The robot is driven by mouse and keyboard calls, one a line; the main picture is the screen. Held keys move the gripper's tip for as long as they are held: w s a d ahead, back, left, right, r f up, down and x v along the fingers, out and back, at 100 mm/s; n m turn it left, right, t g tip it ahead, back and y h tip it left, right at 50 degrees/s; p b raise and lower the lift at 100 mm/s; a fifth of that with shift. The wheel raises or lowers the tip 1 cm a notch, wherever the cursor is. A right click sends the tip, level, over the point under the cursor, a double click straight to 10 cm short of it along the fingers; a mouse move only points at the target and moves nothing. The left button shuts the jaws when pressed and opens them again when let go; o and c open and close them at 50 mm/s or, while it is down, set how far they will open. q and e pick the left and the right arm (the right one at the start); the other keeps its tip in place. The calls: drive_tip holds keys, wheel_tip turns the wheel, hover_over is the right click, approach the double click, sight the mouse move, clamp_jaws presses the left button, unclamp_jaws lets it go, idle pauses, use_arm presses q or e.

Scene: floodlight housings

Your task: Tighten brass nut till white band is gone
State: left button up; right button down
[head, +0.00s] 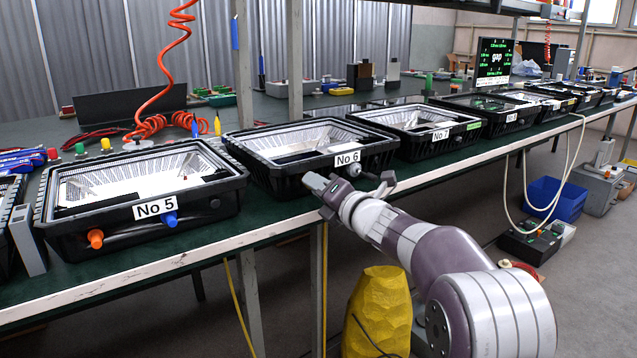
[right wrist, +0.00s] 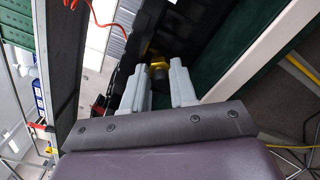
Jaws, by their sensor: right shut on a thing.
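The housing labelled No 6 (head: 290,180) stands on the bench, its front wall facing my right arm. My right gripper (head: 351,178) is at that front wall, below the label, with one finger on each side of a fitting. In the right wrist view, the brass nut (right wrist: 157,70) shows as a yellow-brown piece between the tips of the grey fingers, against the dark housing wall. The right gripper is shut on it. No white band can be made out; the fingers cover part of the nut. My left gripper is in neither view.
Housing No 5 (head: 140,195), with orange and blue fittings, stands to the left and No 7 (head: 425,130) to the right. A yellow lumpy object (head: 378,312) stands below the bench edge. A blue bin (head: 557,199) is on the floor at right.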

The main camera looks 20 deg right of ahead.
drive_tip(key=m+p, duration=0.2)
drive_tip(key=m, duration=0.1)
drive_tip(key=shift+r+m, duration=0.1)
drive_tip(key=shift+m, duration=0.3)
drive_tip(key=m+p, duration=0.3)
drive_tip(key=shift+m, duration=0.3)
drive_tip(key=m+p, duration=0.7)
drive_tip(key=m, duration=0.1)
drive_tip(key=m+p, duration=0.5)
drive_tip(key=m, duration=0.1)
drive_tip(key=shift+p, duration=0.4)
drive_tip(key=shift+f+m+p, duration=0.25)
drive_tip(key=shift+m+p, duration=0.95)
drive_tip(key=shift+m, duration=0.6)
